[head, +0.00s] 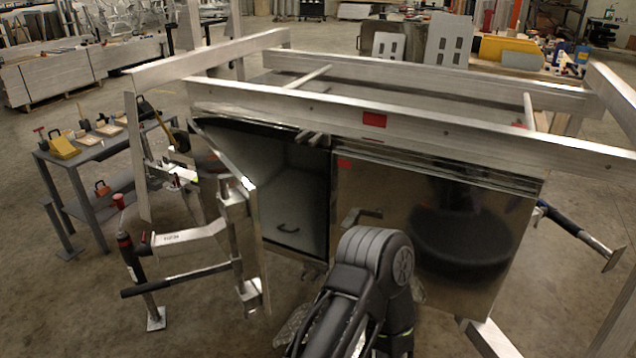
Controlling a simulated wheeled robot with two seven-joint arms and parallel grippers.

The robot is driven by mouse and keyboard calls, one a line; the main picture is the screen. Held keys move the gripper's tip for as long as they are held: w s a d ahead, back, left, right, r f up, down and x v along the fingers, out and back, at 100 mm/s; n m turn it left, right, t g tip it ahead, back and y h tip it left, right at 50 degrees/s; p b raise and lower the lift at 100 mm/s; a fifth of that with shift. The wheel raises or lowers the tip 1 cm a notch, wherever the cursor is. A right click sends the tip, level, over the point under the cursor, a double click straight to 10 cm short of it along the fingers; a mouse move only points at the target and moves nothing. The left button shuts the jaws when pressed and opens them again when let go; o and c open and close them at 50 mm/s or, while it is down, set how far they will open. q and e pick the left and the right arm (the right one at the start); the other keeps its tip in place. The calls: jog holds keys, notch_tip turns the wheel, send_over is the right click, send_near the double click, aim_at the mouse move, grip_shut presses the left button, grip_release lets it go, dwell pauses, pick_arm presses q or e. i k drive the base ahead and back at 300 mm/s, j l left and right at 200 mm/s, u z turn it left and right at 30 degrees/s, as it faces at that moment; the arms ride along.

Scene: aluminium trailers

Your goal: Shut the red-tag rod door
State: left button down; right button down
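The trailer's metal box has an open compartment (300,200) with a dark interior and a small handle inside. Its door (222,160) stands swung out toward me at the left, seen at a steep angle. A vertical rod (236,240) with brackets and a dark-gripped handle (175,281) is at the door's outer edge. A red tag (373,120) is on the top beam, and a smaller red tag (344,163) is at the upper left of the closed shiny panel (430,235). A black arm link in the foreground covers the area below the compartment. Neither gripper can be made out.
Aluminium beams (420,127) run above the box. A black-handled bar (565,222) sticks out at the right. A jack-like post (130,255) stands left of the door. A tool table (85,150) is farther left. Concrete floor at the lower left is open.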

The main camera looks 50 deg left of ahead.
aim_at(229, 201)
jog(key=u, duration=2.3)
